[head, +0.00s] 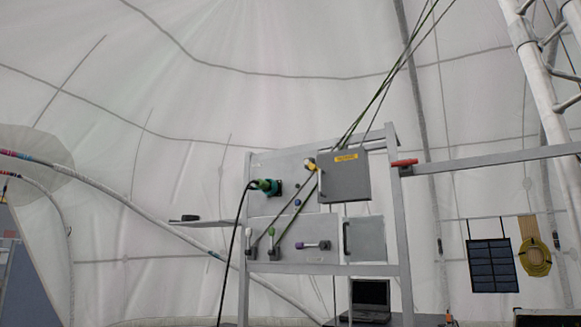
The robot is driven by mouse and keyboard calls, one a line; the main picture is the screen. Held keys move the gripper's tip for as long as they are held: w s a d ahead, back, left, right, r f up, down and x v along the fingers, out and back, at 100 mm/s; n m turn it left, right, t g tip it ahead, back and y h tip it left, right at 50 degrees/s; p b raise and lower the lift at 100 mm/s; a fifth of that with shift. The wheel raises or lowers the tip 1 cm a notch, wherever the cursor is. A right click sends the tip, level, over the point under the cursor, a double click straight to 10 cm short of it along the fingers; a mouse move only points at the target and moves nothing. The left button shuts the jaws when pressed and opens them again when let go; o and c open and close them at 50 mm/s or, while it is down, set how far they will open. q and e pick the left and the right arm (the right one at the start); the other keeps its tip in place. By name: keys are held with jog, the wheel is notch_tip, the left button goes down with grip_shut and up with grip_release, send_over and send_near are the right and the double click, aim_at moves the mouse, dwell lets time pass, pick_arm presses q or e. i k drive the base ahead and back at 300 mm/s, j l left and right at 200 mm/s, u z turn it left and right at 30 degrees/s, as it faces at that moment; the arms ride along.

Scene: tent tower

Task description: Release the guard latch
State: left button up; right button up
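A red latch-like handle (404,163) sits at the top right of the grey metal frame (400,230). It lies roughly level, where a long grey bar (490,160) meets the frame's right post. The bar runs off to the right edge of the picture. I take the red handle to be the guard latch, but it is small and its inner parts cannot be made out. Neither of my grippers is in the head view.
The frame carries a grey box (344,178) with a yellow label, a green connector (268,186) with a black cable, several levers and a grey door (365,239). A laptop (370,298) stands below. Ropes slant up from the frame. A truss (540,75) stands at right.

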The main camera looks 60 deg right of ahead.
aim_at(313, 167)
jog(key=i+j+z, duration=0.15)
jog(key=z, duration=0.25)
jog(key=j+z, duration=0.3)
jog(key=z, duration=0.15)
jog(key=i, duration=0.05)
